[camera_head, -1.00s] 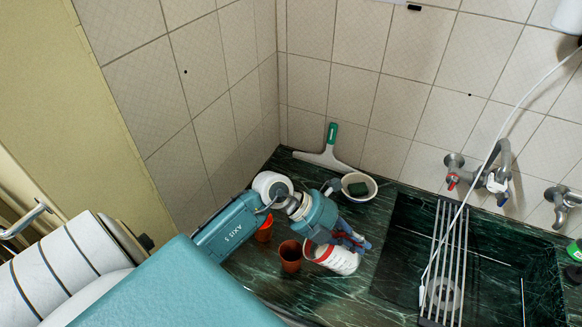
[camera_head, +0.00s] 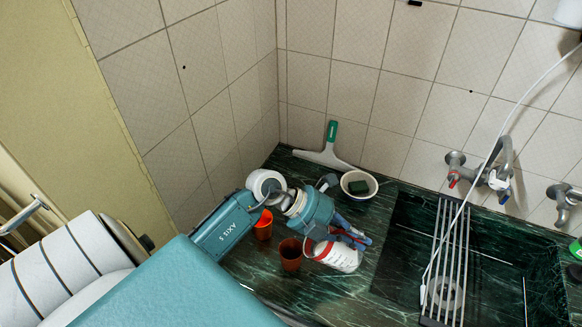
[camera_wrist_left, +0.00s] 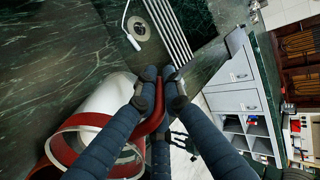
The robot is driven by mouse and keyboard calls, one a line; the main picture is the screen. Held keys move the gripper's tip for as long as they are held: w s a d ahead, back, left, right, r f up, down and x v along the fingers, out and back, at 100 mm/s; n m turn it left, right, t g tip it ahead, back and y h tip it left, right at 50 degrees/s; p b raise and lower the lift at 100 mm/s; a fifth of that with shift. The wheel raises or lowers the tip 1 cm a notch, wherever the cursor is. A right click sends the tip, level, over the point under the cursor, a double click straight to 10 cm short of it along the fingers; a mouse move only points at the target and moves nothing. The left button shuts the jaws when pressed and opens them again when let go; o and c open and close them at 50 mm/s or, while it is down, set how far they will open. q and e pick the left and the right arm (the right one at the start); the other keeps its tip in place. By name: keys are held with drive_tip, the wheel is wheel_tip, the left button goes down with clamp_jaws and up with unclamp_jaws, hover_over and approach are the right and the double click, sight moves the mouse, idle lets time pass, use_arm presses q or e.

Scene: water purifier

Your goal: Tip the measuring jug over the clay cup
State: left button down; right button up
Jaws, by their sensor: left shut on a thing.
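The measuring jug (camera_head: 340,258) is white with red trim and a red handle. My left gripper (camera_head: 356,239) is shut on its handle; in the left wrist view the fingers (camera_wrist_left: 160,88) pinch the red handle, and the jug (camera_wrist_left: 108,105) lies left of them. The jug is tilted, with its red-rimmed mouth toward the brown clay cup (camera_head: 290,254). The cup stands upright on the counter, just left of the jug in the head view. I cannot tell whether anything flows from the jug. My right gripper is not in view.
An orange-red cup (camera_head: 263,226) stands behind the clay cup, close to my left arm. A white bowl (camera_head: 371,192) with a dark sponge and a squeegee (camera_head: 325,155) are at the back wall. The sink (camera_head: 486,232) with a metal rack (camera_head: 447,260) is to the right.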

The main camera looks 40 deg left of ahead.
use_arm(q)
drive_tip(key=shift+r, duration=0.15)
drive_tip(key=shift+s+a+r+h+b, duration=0.1)
drive_tip(key=shift+a+r+h+b, duration=0.2)
drive_tip(key=shift+b, duration=0.2)
idle(0.8)
drive_tip(key=shift+r+t, duration=0.3)
idle(1.3)
drive_tip(key=shift+s+a+r+h+b, duration=0.35)
drive_tip(key=shift+r+h+b, duration=0.3)
drive_tip(key=shift+b, duration=0.25)
idle(3.4)
